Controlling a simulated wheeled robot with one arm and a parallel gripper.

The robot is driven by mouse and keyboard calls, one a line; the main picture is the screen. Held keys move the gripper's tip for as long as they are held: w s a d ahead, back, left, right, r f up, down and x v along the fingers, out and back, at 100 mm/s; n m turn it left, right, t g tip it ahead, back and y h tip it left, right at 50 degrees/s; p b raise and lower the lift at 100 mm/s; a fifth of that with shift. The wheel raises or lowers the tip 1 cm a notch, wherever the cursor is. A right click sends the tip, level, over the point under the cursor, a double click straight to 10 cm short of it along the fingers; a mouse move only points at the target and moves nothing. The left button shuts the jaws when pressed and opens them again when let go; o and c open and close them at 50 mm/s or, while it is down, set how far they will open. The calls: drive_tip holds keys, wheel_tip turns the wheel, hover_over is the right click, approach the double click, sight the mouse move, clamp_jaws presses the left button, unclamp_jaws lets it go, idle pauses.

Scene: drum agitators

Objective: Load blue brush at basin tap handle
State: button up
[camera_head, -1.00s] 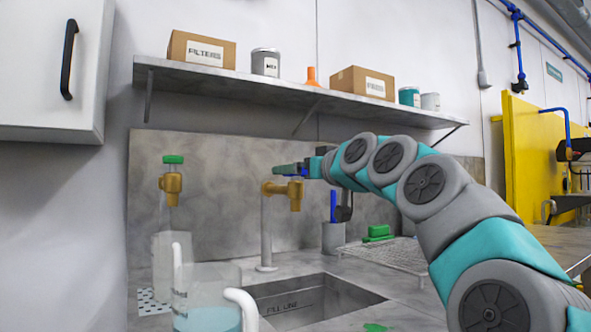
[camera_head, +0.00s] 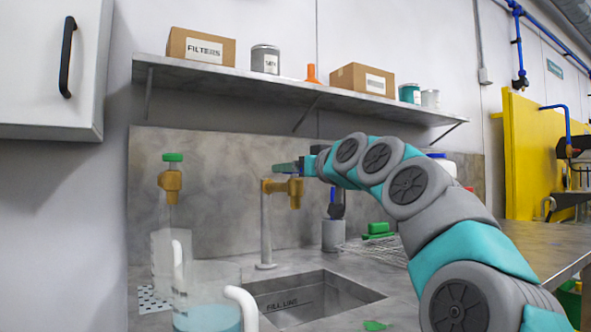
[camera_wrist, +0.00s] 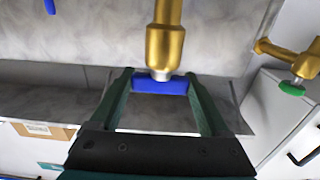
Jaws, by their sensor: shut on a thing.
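The brass basin tap (camera_head: 281,187) stands on a pale pipe behind the sink. Its blue handle (camera_wrist: 160,86) shows between my fingertips in the wrist view, just beyond the silver stem end. My gripper (camera_wrist: 160,84) is shut on this handle, with a dark green finger on each side. In the head view, my gripper (camera_head: 285,168) is at the top of the tap, and the handle is mostly hidden there. The blue brush (camera_head: 336,204) stands upright in a grey cup (camera_head: 334,236), right of the tap, partly behind my arm.
The sink (camera_head: 312,298) lies below the tap. A clear jug (camera_head: 207,300) with bluish liquid stands at front left. A second brass tap (camera_head: 170,182) with a green handle is at left. A green brush (camera_head: 378,231) lies by a wire rack. A loaded shelf (camera_head: 300,96) runs above.

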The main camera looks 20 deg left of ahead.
drive_tip(key=c, duration=0.4)
drive_tip(key=shift+o, duration=0.2)
drive_tip(key=shift+w+n+g+y, duration=0.15)
drive_tip(key=shift+n+g+y, duration=0.15)
drive_tip(key=shift+g, duration=0.1)
drive_tip(key=shift+r+n+g+y+p, duration=0.1)
drive_tip(key=shift+n+g+y+p, duration=1.05)
drive_tip(key=shift+g, duration=0.45)
drive_tip(key=shift+f+n+g, duration=0.2)
drive_tip(key=shift+n+g, duration=0.05)
drive_tip(key=shift+g, duration=0.05)
drive_tip(key=o, duration=1.2)
